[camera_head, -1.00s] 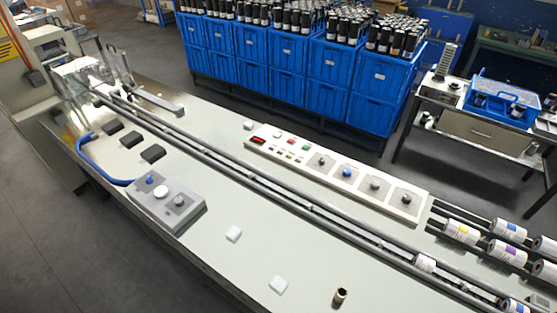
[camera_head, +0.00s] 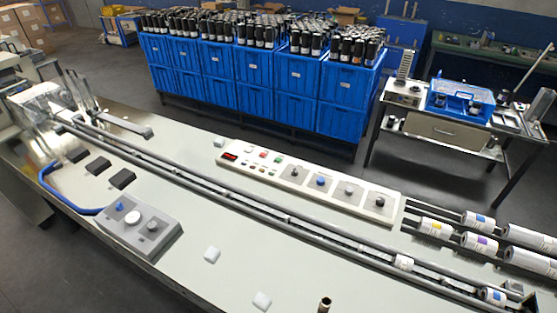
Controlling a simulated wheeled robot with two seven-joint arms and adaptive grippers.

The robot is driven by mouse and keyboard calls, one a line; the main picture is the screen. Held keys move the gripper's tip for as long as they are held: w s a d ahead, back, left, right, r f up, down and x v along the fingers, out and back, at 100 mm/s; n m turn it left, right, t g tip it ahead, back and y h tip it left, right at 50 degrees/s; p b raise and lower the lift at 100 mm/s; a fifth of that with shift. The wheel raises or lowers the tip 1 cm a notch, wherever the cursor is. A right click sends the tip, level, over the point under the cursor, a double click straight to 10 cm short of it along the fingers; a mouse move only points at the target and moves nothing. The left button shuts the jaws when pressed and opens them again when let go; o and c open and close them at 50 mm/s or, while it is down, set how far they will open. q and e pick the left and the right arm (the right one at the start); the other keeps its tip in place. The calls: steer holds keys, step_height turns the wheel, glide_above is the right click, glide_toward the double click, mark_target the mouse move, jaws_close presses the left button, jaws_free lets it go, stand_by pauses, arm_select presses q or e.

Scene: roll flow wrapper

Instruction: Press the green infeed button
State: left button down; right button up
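A long white control panel (camera_head: 330,192) lies on the machine table behind the rail. Near its left end are a dark display with red digits (camera_head: 230,156), a red button (camera_head: 263,155) and a green button (camera_head: 278,159). Some smaller buttons sit in front of these. Labels are too small to read, so I cannot tell which button is marked infeed. Several knobs, one of them blue (camera_head: 320,182), line the panel's right part. Neither of my grippers is in view.
A grey box with knobs (camera_head: 147,228) stands at the table's front left, by a blue hose (camera_head: 62,196). A long rail (camera_head: 250,205) crosses the table (camera_head: 170,272). Labelled rolls (camera_head: 437,227) lie at the right. Blue crates (camera_head: 295,105) stand behind.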

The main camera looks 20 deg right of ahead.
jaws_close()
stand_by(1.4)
